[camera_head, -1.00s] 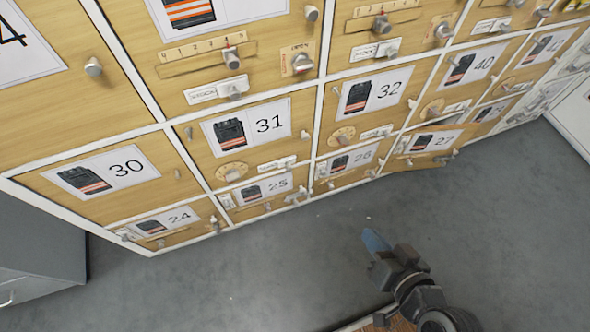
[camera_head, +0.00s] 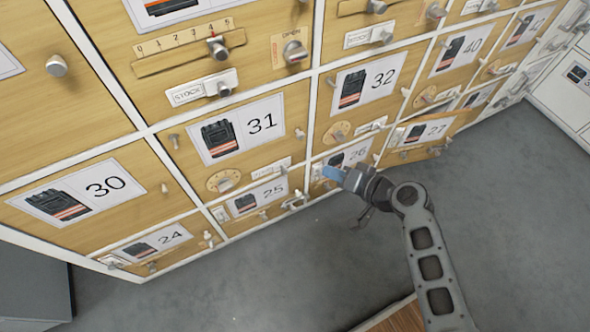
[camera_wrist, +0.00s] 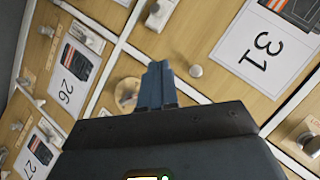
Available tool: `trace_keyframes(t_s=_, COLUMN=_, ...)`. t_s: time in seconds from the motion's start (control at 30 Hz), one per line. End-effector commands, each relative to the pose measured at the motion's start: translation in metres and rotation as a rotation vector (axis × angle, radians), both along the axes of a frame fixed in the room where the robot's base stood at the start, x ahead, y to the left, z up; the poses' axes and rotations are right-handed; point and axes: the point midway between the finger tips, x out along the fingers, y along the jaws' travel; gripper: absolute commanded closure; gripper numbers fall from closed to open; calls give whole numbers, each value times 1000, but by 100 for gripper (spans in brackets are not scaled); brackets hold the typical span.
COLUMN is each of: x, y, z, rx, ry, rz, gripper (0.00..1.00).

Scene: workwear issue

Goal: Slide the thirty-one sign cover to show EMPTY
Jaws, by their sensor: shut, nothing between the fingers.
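The door marked 31 (camera_head: 235,128) is wooden, with a card showing a dark pack with orange stripes; its card is also at the right of the wrist view (camera_wrist: 255,62). Its sign cover (camera_head: 272,168) is a small white plate with a grey knob, low on the door; it also shows at the top of the wrist view (camera_wrist: 160,12). I cannot read its word. My gripper (camera_head: 335,173) is shut and empty, its blue fingers right of the sign cover and apart from it. In the wrist view the fingers (camera_wrist: 156,85) point up, partly covering a round dial (camera_wrist: 125,94).
Door 31 also has a round dial (camera_head: 223,181) and side knobs (camera_head: 299,133). Door 32 (camera_head: 368,86) is to its right. Doors 25 (camera_head: 262,196) and 26 (camera_head: 350,155) are below. Door 27 (camera_head: 425,135) stands ajar.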

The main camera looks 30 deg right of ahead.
Motion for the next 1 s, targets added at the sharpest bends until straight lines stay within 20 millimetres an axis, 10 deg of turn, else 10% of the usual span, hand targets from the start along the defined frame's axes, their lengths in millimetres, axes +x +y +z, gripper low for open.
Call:
trace_keyframes(t_s=0.33, x=8, y=3, z=-6, rx=-1, ry=1, rz=0, gripper=100)
trace_keyframes(t_s=1.0, x=87, y=47, z=-69, rx=-1, ry=2, rz=0, gripper=100)
